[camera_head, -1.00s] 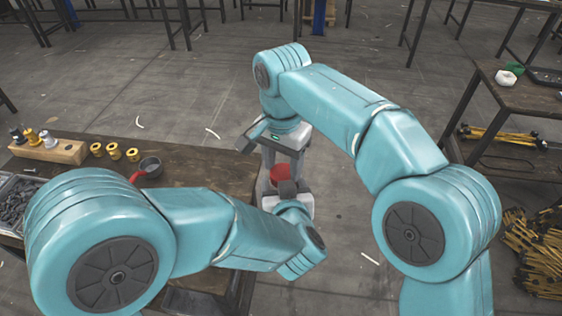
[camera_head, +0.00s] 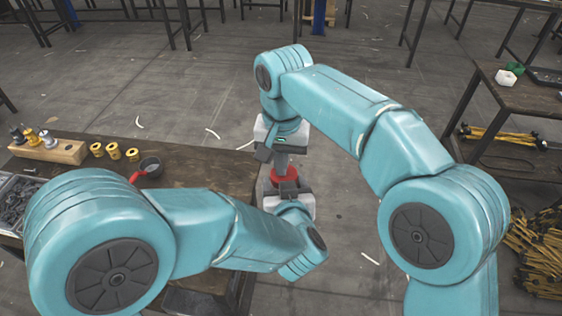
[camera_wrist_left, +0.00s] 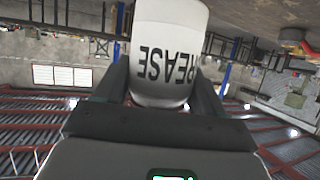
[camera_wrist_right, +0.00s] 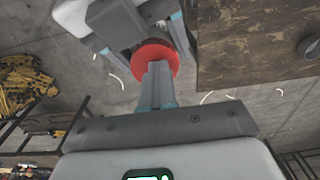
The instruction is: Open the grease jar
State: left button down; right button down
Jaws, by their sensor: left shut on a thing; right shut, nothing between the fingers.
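The grease jar (camera_wrist_left: 168,50) is white with dark GREASE lettering, and it is held between the fingers of my left gripper in the left wrist view. Its red lid (camera_head: 284,175) shows in the head view, and in the right wrist view (camera_wrist_right: 158,52). My left gripper (camera_head: 288,190) is shut on the jar, beyond the table's right edge. My right gripper (camera_head: 281,164) is shut and empty, with its fingertips right over the lid. I cannot tell if the tips touch it. The jar's body is mostly hidden in the head view.
A brown table (camera_head: 205,172) at left bears a wooden block (camera_head: 52,150), several yellow spools (camera_head: 114,151), a dark cup with a red handle (camera_head: 150,166) and a bin of dark parts (camera_head: 15,197). A shelf (camera_head: 530,95) stands at right. Floor beyond the jar is clear.

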jog(key=c, duration=1.9)
grip_release()
jog(key=shift+s+a+f, duration=0.15)
jog(key=shift+f, duration=0.2)
jog(key=o, duration=0.5)
jog(key=shift+c, duration=0.2)
